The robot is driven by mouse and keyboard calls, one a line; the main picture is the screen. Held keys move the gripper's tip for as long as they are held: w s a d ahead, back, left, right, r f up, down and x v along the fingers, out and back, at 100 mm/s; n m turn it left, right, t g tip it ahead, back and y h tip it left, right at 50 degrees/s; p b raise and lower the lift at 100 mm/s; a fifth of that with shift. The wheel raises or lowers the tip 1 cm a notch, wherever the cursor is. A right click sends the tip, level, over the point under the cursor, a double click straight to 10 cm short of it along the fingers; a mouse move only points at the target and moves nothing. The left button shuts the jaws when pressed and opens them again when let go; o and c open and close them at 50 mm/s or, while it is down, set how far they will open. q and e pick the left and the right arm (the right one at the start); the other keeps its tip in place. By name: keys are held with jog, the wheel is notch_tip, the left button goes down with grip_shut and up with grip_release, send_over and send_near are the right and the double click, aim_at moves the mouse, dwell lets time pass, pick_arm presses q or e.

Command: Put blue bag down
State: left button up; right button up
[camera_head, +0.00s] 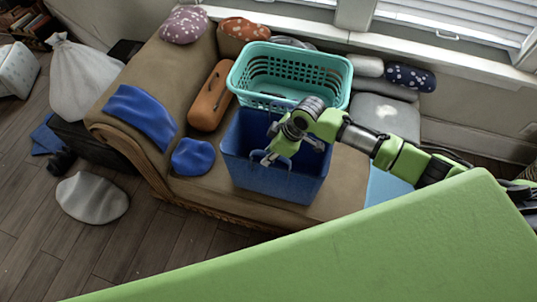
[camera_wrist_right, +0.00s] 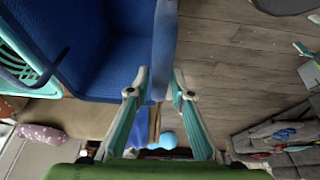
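The blue bag (camera_head: 262,176) is a deep, open-topped blue container. In the head view it is upright over the seat of the brown couch (camera_head: 190,192), in front of the teal basket (camera_head: 334,92). I cannot tell whether its bottom touches the seat. My right gripper (camera_head: 272,151) reaches in from the right, over the bag's opening. In the right wrist view the two fingertips (camera_wrist_right: 162,80) close in on both sides of the bag's blue wall (camera_wrist_right: 165,38), which fills the gap between them. My left gripper is not in view.
An orange case (camera_head: 210,97), a blue cloth (camera_head: 140,113) and a blue cushion (camera_head: 193,157) lie left of the bag. Several pillows line the couch's back. A grey cushion (camera_head: 92,198) lies on the floor. A green surface (camera_head: 380,250) fills the lower right.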

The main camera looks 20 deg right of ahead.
jog(key=v, duration=1.1)
jog(key=shift+r, duration=0.3)
